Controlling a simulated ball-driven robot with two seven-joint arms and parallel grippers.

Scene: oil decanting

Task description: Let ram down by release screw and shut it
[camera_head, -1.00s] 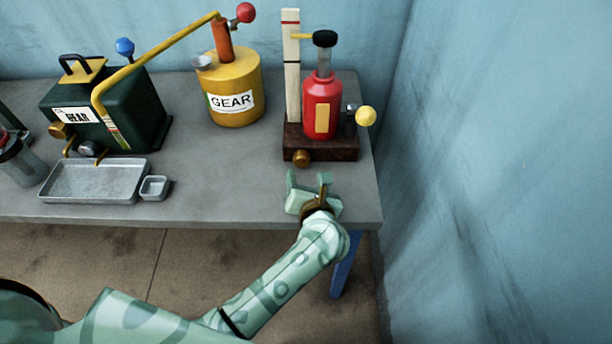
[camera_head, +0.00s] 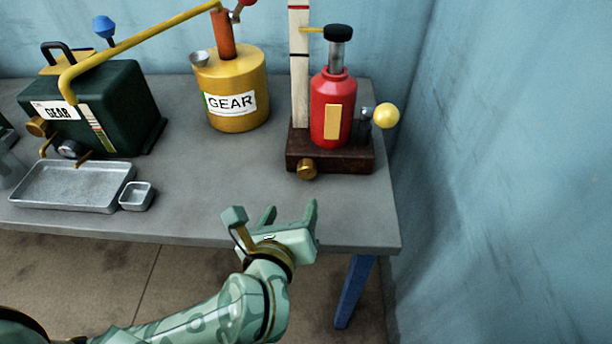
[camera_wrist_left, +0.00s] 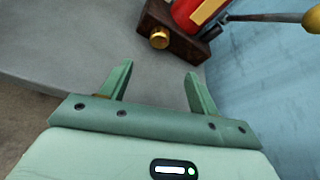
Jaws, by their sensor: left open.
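A red bottle jack (camera_head: 331,112) stands upright on a dark brown base (camera_head: 331,152) at the right of the table. Its grey ram (camera_head: 336,57) with a black cap is raised above the body, beside a white upright scale (camera_head: 299,70). The brass release screw (camera_head: 306,169) sticks out of the base's front; it also shows in the left wrist view (camera_wrist_left: 159,38). My left gripper (camera_head: 291,211) is open and empty, in front of and below the screw, apart from it. In the wrist view its two fingers (camera_wrist_left: 157,82) point towards the base. My right gripper is not in view.
A pump lever with a yellow knob (camera_head: 386,116) sticks out right of the jack. A yellow GEAR can (camera_head: 232,92), a dark green GEAR box (camera_head: 106,108), a metal tray (camera_head: 72,187) and a small dish (camera_head: 136,196) stand left. The table between can and front edge is clear.

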